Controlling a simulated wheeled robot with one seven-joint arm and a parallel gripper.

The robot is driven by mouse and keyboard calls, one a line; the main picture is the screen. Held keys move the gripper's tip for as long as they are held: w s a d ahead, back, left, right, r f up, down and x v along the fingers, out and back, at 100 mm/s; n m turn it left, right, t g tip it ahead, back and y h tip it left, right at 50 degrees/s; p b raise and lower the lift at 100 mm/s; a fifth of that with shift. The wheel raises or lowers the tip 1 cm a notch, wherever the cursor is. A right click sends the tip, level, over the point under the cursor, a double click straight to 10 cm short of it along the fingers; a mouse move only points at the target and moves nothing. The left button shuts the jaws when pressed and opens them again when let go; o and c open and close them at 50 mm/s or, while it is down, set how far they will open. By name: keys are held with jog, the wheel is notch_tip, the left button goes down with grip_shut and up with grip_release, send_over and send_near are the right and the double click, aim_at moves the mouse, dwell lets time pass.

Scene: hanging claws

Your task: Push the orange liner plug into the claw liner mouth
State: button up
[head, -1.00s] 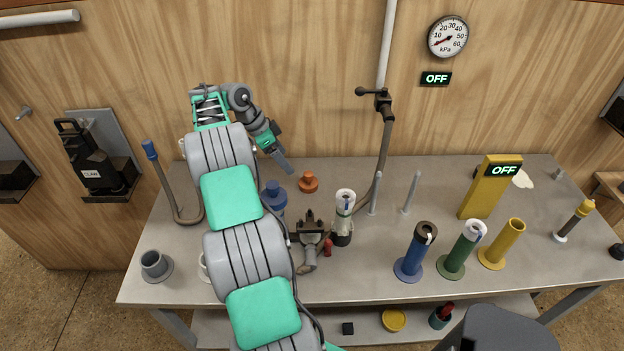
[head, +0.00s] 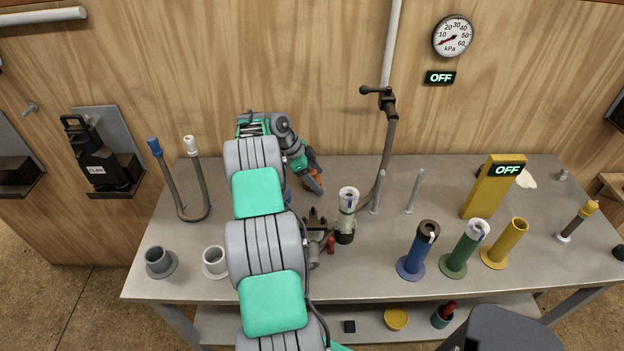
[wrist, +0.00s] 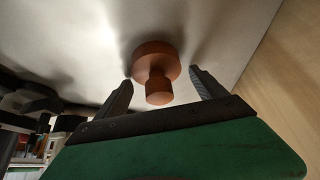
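The orange liner plug (wrist: 157,66) stands on the bench, its wide flange on the bench and its narrower knob toward my gripper. In the head view the plug (head: 315,178) is partly hidden by my gripper (head: 319,184). My gripper (wrist: 160,77) is open in the wrist view, with one finger on each side of the plug and visible gaps between. A dark claw assembly (head: 314,222) sits in front, partly behind my arm. A clear and white cup (head: 348,204) with a dark base stands upright beside it. I cannot tell which opening is the claw liner mouth.
Two thin pegs (head: 413,192) and a hose post stand right of the cup. Blue, green and yellow cylinders (head: 504,243) stand at front right, with a yellow post (head: 487,196) behind. Grey cups (head: 159,262) stand at front left. The wooden wall rises close behind the plug.

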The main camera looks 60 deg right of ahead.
jog(key=c, duration=1.3)
